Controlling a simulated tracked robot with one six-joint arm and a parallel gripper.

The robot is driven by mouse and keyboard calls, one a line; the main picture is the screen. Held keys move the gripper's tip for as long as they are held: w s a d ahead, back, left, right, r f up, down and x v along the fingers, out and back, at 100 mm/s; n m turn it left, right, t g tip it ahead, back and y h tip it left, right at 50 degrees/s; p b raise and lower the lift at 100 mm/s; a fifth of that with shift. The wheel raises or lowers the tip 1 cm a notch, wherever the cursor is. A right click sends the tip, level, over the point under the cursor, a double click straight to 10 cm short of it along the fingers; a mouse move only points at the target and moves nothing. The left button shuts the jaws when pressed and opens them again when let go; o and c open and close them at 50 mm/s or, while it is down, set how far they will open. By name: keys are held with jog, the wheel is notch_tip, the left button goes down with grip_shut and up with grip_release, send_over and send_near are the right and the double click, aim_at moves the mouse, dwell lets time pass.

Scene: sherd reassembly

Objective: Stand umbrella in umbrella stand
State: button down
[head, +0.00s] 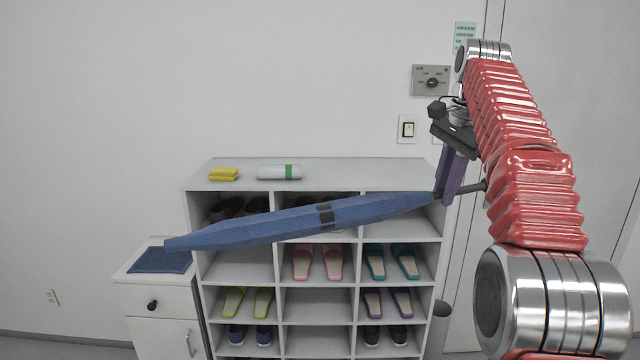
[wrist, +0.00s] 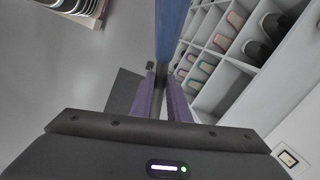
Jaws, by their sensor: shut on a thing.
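The closed blue umbrella (head: 280,223) is in the air in front of the shoe rack, nearly level, its far end a little lower at the left. A dark band wraps its middle. My gripper (head: 447,190) is shut on its thin dark shaft close to the right end, where the handle sticks out past the fingers. In the wrist view, the purple fingers (wrist: 161,100) close on the shaft and the blue canopy (wrist: 170,35) runs up out of the picture.
The white shoe rack (head: 195,215) holds several pairs of shoes; a yellow cloth (head: 223,174) and a white-green roll (head: 279,172) lie on top. A low cabinet (head: 150,300) with a blue mat (head: 160,260) stands left. A ribbed dark-and-white object (wrist: 75,10) is unclear.

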jog(key=w+a+f+n, duration=0.1)
jog(key=a+f+n, duration=0.2)
jog(key=f, duration=0.9)
jog(key=w+a+f+n+g+y, duration=0.1)
jog(key=a+f+n, duration=0.2)
jog(key=f, duration=0.9)
jog(key=w+a+f+n+g, duration=0.1)
jog(key=a+f+n, duration=0.3)
jog(key=f+n, duration=0.4)
notch_tip(320, 180, down, 4)
jog(key=shift+w, duration=0.55)
